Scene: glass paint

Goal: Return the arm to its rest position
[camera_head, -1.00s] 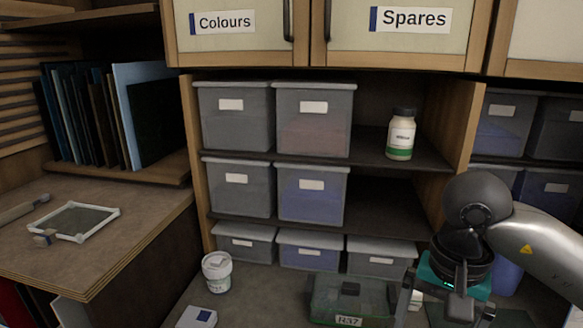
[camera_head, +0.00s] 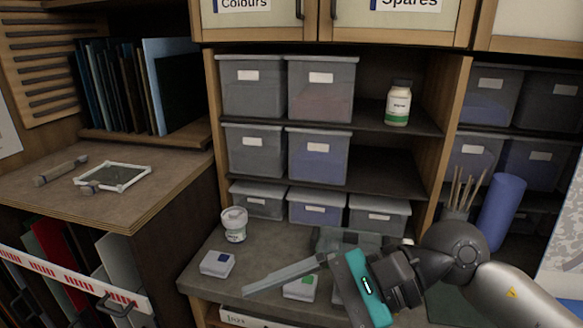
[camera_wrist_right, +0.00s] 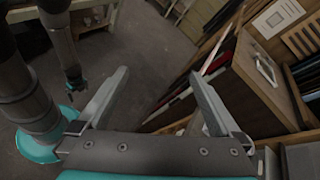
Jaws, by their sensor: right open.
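My right arm (camera_head: 510,292) comes in from the lower right in the head view. Its right gripper (camera_head: 250,288) is turned sideways, its grey fingers pointing left over the lower worktop. In the wrist view the fingers of this right gripper (camera_wrist_right: 158,73) are spread wide with nothing between them, and floor and a bench side show beyond. At the left of the wrist view hangs what looks like my left gripper (camera_wrist_right: 74,86), small and dark; its jaws cannot be made out. It is not in the head view.
A white tub (camera_head: 234,225), a white box with a blue mark (camera_head: 217,264) and one with a green mark (camera_head: 300,288) stand on the worktop near the fingers. A grey-green case (camera_head: 345,240) lies behind them. Shelves of grey bins (camera_head: 320,90) stand behind. Open floor (camera_wrist_right: 130,45) shows in the wrist view.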

